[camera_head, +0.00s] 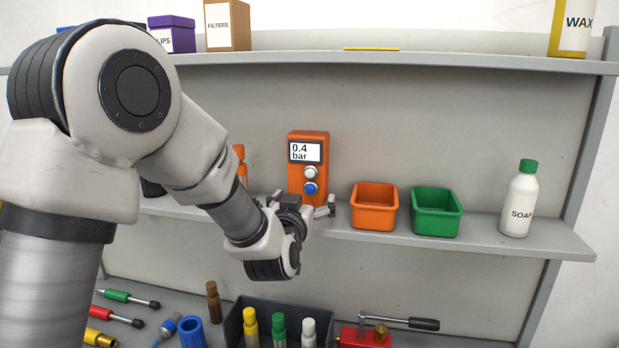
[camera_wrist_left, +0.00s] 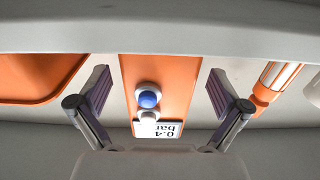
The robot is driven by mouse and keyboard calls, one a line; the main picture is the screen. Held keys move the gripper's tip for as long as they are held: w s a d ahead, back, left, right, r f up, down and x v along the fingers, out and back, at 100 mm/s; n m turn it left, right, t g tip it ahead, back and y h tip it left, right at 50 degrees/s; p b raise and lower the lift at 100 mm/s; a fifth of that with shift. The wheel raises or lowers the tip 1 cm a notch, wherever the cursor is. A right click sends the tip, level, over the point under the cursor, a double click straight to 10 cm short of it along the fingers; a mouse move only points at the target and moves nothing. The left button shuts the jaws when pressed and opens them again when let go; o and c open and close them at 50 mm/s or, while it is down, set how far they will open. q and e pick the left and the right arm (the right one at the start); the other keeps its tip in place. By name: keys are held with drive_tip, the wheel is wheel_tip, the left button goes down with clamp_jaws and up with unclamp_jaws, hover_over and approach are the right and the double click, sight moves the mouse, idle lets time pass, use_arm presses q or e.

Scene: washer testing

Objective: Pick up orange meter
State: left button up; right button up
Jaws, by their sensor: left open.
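The orange meter (camera_head: 319,180) stands upright on the middle shelf, its screen reading "0.4 bar" above a white knob and a blue knob. My left gripper (camera_head: 303,204) is open in front of its lower part. In the left wrist view, which is upside down, the meter (camera_wrist_left: 182,78) lies between the two spread fingers of the gripper (camera_wrist_left: 159,88). A gap shows on each side, and I cannot tell how deep the fingers reach around it. My arm and gripper hide the meter's lower edge in the head view. My right gripper is not in view.
An orange bin (camera_head: 374,216) and a green bin (camera_head: 436,222) stand right of the meter, then a soap bottle (camera_head: 520,205). An orange item (camera_head: 240,165) is partly hidden left of it. Below are a dark crate (camera_head: 234,325) with bottles and a red tool (camera_head: 362,338).

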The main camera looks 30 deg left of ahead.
use_arm(q)
drive_tip(key=x, duration=0.1)
drive_tip(key=p+x, duration=0.1)
drive_tip(key=x, duration=0.1)
drive_tip(key=shift+r, duration=0.3)
drive_tip(key=shift+w+a+f, duration=0.1)
drive_tip(key=shift+w+f, duration=0.05)
drive_tip(key=shift+w, duration=0.25)
drive_tip(key=shift+s, duration=0.1)
drive_tip(key=c, duration=1.6)
drive_tip(key=shift+c, duration=0.4)
